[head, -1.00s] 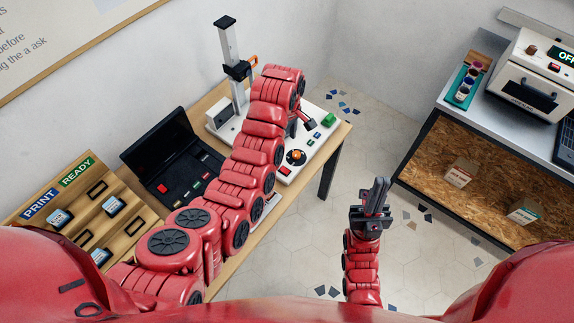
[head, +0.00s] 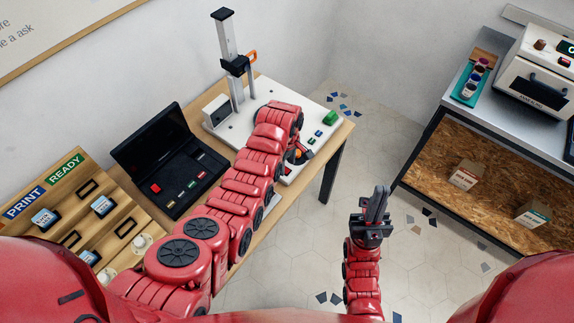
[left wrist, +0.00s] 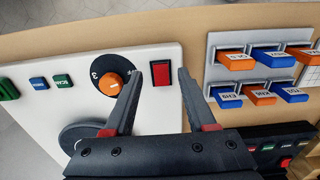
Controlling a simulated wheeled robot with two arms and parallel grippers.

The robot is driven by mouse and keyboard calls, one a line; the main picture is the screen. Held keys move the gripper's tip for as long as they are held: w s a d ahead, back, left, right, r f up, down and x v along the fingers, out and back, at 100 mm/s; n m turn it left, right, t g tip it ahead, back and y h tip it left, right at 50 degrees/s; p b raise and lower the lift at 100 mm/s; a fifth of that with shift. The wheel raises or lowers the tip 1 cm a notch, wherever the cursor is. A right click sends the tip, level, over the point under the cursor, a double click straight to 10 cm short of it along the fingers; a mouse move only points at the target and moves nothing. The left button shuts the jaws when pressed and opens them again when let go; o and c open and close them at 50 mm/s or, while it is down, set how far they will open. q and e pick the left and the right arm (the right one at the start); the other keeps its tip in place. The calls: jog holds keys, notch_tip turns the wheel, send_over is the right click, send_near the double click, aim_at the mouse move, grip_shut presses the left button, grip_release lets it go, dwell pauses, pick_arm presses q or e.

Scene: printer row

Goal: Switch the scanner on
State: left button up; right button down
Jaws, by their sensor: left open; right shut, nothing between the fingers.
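The scanner is a white board (head: 258,90) with an upright column (head: 228,45) on the table. In the left wrist view its panel (left wrist: 105,65) carries a red rocker switch (left wrist: 162,86) and an orange knob (left wrist: 113,83) on a black dial. In the head view my left arm partly covers the panel. My right gripper (head: 377,196) is shut and empty over the floor.
Beside the switch is a grey holder (left wrist: 212,75) with several blue and orange labelled tags. The panel also has a green button (left wrist: 62,81) and a blue one (left wrist: 38,83). A black open case (head: 160,150) stands left of the scanner. The floor around my right gripper is clear.

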pick_arm(q)
jog(key=shift+s+f, duration=0.1)
jog(key=shift+f, duration=0.8)
jog(key=shift+c, duration=0.3)
grip_shut()
